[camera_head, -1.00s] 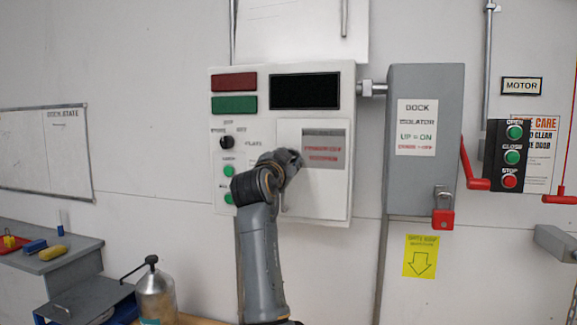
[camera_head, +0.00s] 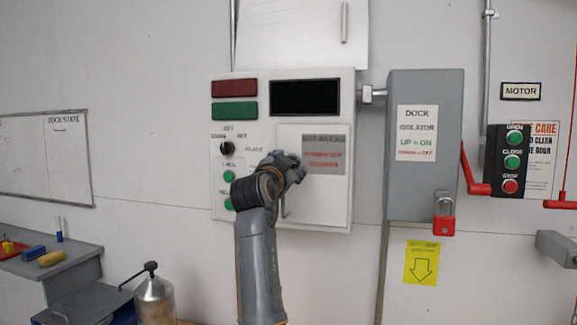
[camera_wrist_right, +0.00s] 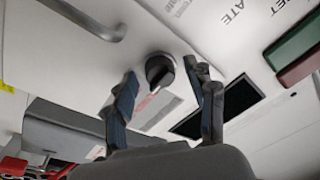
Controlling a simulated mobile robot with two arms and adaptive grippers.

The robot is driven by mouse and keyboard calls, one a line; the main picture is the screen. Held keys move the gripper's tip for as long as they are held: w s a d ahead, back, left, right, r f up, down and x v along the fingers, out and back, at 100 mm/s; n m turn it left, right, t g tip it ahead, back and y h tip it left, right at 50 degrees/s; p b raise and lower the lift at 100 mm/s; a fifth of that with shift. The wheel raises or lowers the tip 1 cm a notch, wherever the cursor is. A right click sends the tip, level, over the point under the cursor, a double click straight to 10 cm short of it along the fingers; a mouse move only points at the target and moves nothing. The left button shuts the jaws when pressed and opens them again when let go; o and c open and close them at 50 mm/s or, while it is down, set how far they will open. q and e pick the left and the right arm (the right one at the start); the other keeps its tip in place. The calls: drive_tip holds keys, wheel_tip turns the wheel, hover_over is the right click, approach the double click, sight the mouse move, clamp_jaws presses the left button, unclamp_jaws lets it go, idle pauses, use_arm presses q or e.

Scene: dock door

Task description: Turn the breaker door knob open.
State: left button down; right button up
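The breaker door (camera_head: 325,205) is a pale panel with a grey label, closed flat on the white control box (camera_head: 340,77). Its black round knob (camera_wrist_right: 160,70) shows in the right wrist view. My right gripper (camera_wrist_right: 161,72) is open, with one finger on each side of the knob and visible gaps between. In the head view my right gripper (camera_head: 296,170) is in front of the door's upper left part and hides the knob. A grey bar handle (camera_head: 284,206) shows just below it. My left gripper is not in view.
A black selector (camera_head: 227,149) and green buttons (camera_head: 229,177) are left of the door. A grey isolator box (camera_head: 426,180) with a red padlock (camera_head: 443,225) stands to the right. A bench (camera_head: 60,268) and metal bottle (camera_head: 155,298) are at lower left.

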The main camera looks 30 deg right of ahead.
drive_tip(key=v, duration=1.2)
